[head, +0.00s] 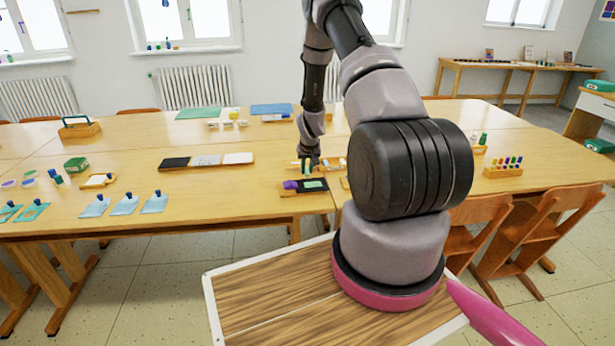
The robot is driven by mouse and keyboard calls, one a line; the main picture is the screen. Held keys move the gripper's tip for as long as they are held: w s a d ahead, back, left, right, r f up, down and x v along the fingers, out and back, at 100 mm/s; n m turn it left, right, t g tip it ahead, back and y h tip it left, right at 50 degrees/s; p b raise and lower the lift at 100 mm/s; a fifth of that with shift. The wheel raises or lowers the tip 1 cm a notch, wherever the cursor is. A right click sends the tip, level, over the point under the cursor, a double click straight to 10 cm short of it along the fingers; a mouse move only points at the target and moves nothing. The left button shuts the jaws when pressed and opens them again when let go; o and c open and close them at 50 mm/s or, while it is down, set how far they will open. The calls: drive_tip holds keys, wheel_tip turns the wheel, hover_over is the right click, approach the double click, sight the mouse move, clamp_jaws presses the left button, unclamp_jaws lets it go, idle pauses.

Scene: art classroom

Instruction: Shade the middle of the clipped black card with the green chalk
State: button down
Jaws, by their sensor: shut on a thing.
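The black card (325,181) lies on a small wooden board (304,193) near the table's front edge. A purple clip (290,185) sits at its left end. A green patch (313,184) shows on the middle of the card. My gripper (307,167) is above the card's far side, pointing down. It is shut on a small green piece, the green chalk (307,171). My gripper is small in the view, so I cannot tell whether the chalk touches the card. My arm hides what lies just right of the board.
A tray (295,163) with pale sticks lies right behind the card. A long holder with black, grey and white panels (206,161) lies to the left. A rack of colored pegs (505,168) stands at the right.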

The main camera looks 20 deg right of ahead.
drive_tip(key=shift+r, duration=1.75)
